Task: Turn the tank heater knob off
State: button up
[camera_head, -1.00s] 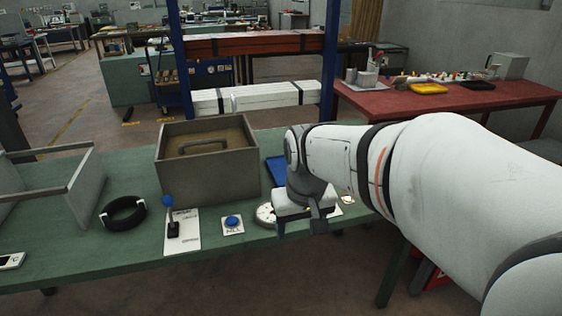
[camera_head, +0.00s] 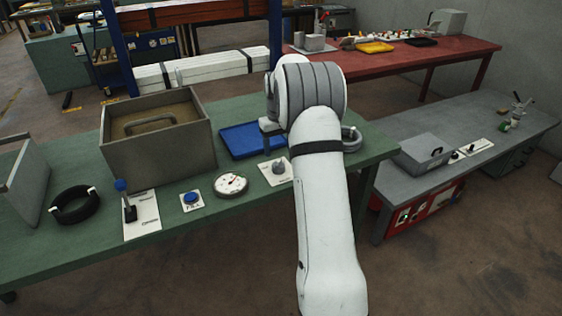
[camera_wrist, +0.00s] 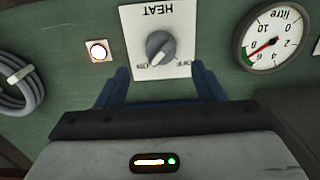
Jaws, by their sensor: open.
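The heater knob (camera_wrist: 160,47) is a grey round knob on a white plate (camera_wrist: 185,20) marked HEAT, seen upside down in the wrist view. Its pointer appears turned to the lower left, towards the ON mark, with OFF on the right. My gripper (camera_wrist: 160,67) is open, its two blue fingers spread on either side of the plate's near edge, with the knob just ahead between them and apart from both. In the head view the knob (camera_head: 279,165) sits on the green bench, and my arm hides most of the gripper. A small lit lamp (camera_wrist: 98,50) is beside the plate.
A dial gauge (camera_head: 231,184), a blue button (camera_head: 191,199) and a lever plate (camera_head: 143,219) stand left of the knob. A blue tray (camera_head: 240,141) and a grey box (camera_head: 157,160) are behind. A coiled cable (camera_wrist: 20,85) lies on the other side.

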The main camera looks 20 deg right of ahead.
aim_at(278, 162)
notch_tip(278, 162, down, 7)
dwell(0.3)
jog(key=shift+c, duration=0.3)
